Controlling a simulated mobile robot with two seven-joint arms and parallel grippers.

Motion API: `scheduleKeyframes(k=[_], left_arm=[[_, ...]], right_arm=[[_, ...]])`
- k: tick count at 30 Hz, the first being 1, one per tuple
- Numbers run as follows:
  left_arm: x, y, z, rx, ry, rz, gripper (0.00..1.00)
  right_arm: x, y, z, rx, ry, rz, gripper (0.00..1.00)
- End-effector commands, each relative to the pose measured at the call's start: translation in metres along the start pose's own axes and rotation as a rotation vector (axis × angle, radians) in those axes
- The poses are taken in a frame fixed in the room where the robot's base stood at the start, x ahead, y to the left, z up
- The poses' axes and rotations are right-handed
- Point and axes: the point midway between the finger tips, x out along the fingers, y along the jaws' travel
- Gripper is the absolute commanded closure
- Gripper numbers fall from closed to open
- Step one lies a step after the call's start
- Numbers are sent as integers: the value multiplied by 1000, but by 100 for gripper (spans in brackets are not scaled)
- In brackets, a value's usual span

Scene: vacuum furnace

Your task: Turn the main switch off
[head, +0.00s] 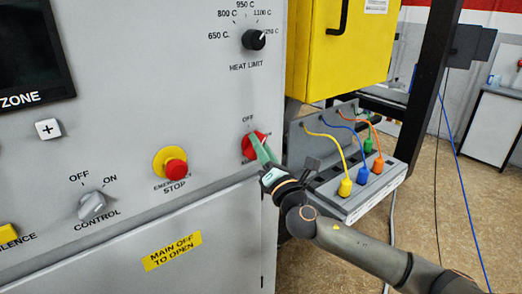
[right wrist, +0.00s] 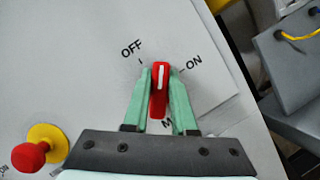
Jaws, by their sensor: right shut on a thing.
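The main switch is a red rotary knob (head: 250,148) on the grey furnace panel, left of the yellow box. In the right wrist view its red handle (right wrist: 159,90) has a white pointer line. The line lies between the OFF mark at upper left and the ON mark at right, on neither one. My right gripper (head: 260,148) is shut on the handle, with one green finger on each side in the right wrist view (right wrist: 160,80). In the head view the gripper hides part of the knob and its label. My left gripper is not in view.
A red emergency stop (head: 175,168) on a yellow ring sits left of the switch. A control knob (head: 92,205) and heat limit knob (head: 254,39) are on the same panel. A grey connector box (head: 352,205) with several coloured plugs stands close right of my right gripper.

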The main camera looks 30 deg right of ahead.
Motion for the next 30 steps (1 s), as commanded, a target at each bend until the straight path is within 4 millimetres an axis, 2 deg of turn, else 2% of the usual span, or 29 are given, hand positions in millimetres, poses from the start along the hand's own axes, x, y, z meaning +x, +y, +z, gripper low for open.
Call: scheduleKeyframes(k=[15,30], left_arm=[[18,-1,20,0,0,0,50],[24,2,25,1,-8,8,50]], right_arm=[[-1,1,-4,-424,3,175,100],[-1,4,-3,-613,4,254,100]])
